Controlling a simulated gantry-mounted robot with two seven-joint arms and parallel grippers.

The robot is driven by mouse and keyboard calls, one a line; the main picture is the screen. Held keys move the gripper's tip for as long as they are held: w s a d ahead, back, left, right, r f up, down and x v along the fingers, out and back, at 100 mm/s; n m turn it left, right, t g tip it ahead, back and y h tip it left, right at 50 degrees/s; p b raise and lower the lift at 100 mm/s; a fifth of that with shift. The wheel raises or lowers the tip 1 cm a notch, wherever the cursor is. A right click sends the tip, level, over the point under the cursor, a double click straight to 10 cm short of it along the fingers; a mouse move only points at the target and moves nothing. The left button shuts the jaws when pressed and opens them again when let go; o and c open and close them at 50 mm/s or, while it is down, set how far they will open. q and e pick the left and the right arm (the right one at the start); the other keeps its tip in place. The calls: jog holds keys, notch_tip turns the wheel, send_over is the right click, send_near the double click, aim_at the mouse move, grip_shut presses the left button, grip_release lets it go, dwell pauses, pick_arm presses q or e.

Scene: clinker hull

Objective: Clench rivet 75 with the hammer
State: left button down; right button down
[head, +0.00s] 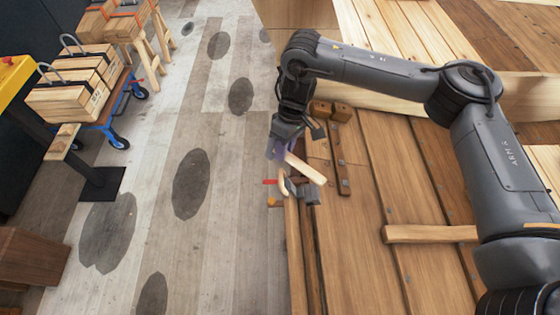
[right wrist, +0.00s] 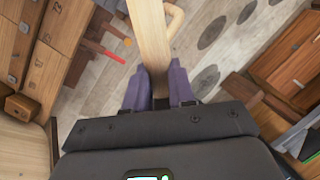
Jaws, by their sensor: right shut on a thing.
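My right gripper (head: 281,150) is at the plank edge of the hull, pointing down. Its purple fingers are shut on the pale wooden handle of the hammer (head: 305,169). In the right wrist view the handle (right wrist: 150,40) runs up and out of the frame from between the fingers (right wrist: 158,92). A dark grey metal block (head: 309,193) shows just below the handle; I cannot tell whether it is the hammer's head. Small rivet heads dot the planks (head: 360,190), but I cannot tell which is rivet 75. My left gripper is not in view.
A cream curved piece (head: 284,186), a red piece (head: 270,182) and an orange knob (head: 274,201) sit at the hull edge near the gripper. Wooden blocks (head: 341,112) stand just beyond. A wooden bar (head: 430,234) lies across the planks. Crates on a cart (head: 75,85) stand far left.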

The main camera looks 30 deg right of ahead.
jog(key=w+d+f+b, duration=0.1)
jog(key=d+f, duration=0.2)
jog(key=d, duration=0.4)
jog(key=w+d+f+m+b, duration=0.1)
jog(key=d+f+b, duration=0.15)
jog(key=d, duration=0.45)
jog(key=w+d+f+b, duration=0.1)
jog(key=d+f, duration=0.3)
jog(key=d, duration=0.3)
jog(key=s+d+f+m+t+b, duration=0.1)
jog(key=s+d+f+m+b, duration=0.1)
jog(key=s+d+f, duration=0.4)
jog(key=s+d+f+m+t+b, duration=0.1)
jog(key=d+f+m+b, duration=0.15)
jog(key=d, duration=0.65)
jog(key=shift+n, duration=0.45)
jog(key=shift+b+x, duration=2.35)
jog(key=shift+x, duration=0.3)
jog(key=shift+s+d+f, duration=0.1)
jog(key=shift+d+f, duration=0.05)
